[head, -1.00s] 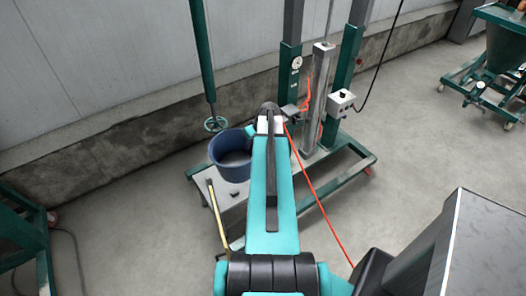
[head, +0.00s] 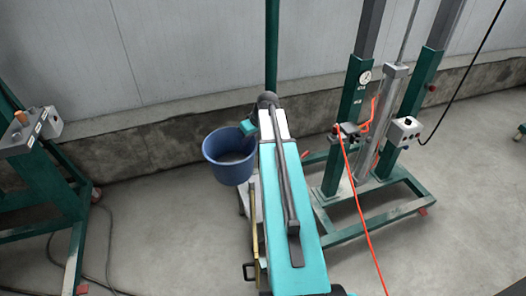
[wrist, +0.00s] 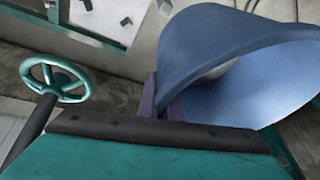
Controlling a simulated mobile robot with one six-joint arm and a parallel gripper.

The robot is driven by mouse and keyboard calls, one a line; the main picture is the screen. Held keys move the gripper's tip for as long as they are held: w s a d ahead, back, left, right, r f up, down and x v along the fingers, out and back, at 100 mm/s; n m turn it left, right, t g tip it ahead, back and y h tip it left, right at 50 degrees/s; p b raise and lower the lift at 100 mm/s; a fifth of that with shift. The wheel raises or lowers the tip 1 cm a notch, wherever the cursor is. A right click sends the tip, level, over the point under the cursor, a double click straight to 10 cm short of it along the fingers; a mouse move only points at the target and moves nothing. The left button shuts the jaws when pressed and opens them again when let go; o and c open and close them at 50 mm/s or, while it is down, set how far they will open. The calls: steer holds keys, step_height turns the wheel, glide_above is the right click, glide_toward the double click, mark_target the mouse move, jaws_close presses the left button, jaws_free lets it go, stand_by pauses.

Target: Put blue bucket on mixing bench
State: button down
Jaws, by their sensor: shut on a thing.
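The blue bucket (head: 222,170) hangs in the middle of the head view, open side up, just left of my arm's far end. My gripper (head: 249,127) is shut on the bucket's rim at its right side. In the wrist view the bucket (wrist: 225,45) fills the upper right, and part of its pale blue inside shows. The bucket appears in the air, with floor and low wall behind it. A low green-framed stand (head: 392,212) with a gauge and upright columns is at the right. I cannot tell for certain which structure is the mixing bench.
Another green frame (head: 45,170) with a grey control box (head: 45,122) stands at the left. A green pole (head: 272,45) rises behind my arm. A teal handwheel (wrist: 55,80) shows in the wrist view. An orange hose (head: 362,215) crosses the right. Floor at centre left is mostly clear.

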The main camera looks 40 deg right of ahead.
mark_target(214, 147)
steer(key=shift+n+y, duration=0.3)
steer(key=shift+n, duration=0.5)
steer(key=w+a+b, duration=0.1)
steer(key=w+a, duration=0.1)
steer(key=a, duration=0.1)
steer(key=w+a+r+b, duration=0.1)
steer(key=w+a+b, duration=0.1)
steer(key=a, duration=0.2)
steer(key=w+a+r+b, duration=0.1)
steer(key=w+a+b, duration=0.1)
steer(key=a, duration=0.1)
steer(key=shift+a, duration=0.4)
steer(key=w+a+r+n+b, duration=0.15)
steer(key=a+b, duration=0.35)
steer(key=a, duration=0.5)
steer(key=a+r+b, duration=0.3)
steer(key=a+b, duration=0.1)
steer(key=a, duration=0.7)
steer(key=s+a+m+b, duration=0.2)
steer(key=s+a, duration=0.3)
steer(key=shift+s+r+b, duration=0.2)
steer(key=shift+r+b, duration=0.05)
steer(key=shift+b, duration=0.15)
steer(key=shift+m, duration=0.25)
